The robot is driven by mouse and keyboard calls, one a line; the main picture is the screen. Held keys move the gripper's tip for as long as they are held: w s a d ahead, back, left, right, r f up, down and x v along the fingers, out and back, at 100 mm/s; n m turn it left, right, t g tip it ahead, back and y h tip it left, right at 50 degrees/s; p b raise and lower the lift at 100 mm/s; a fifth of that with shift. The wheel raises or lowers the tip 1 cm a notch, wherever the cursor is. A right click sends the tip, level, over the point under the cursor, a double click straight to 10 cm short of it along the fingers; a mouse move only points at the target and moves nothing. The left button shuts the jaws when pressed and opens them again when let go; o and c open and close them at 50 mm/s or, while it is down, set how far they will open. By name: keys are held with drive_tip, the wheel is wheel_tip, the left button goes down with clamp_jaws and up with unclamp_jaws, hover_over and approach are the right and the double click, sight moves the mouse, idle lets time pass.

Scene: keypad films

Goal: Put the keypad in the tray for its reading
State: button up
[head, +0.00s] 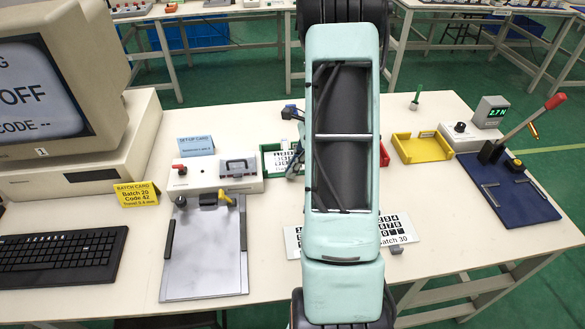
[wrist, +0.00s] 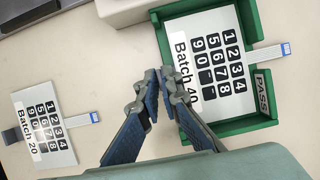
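The green tray (wrist: 168,50) marked PASS holds a keypad labelled Batch 40 (wrist: 225,45); part of this tray (head: 266,160) shows left of my arm in the head view. A Batch 20 keypad (wrist: 28,105) lies on the table at the left of the wrist view. A Batch 30 keypad (head: 405,226) lies right of my arm, partly hidden. My gripper (wrist: 154,88) is beside the green tray's near edge, its tips together and nothing seen between them. The yellow tray (head: 422,148) looks empty; the red tray (head: 385,155) is mostly behind my arm.
A blue lever press (head: 520,205) stands right, beside a gauge reading 2.7 N (head: 491,111). A metal plate fixture (head: 205,260), setup box (head: 215,181), yellow batch card reading Batch 20, Code 42 (head: 137,194), keyboard (head: 60,255) and monitor (head: 45,85) stand left. Bare table lies front right.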

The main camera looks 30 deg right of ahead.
drive_tip(key=o, duration=0.4)
drive_tip(key=shift+o, duration=0.2)
drive_tip(key=v, duration=1.2)
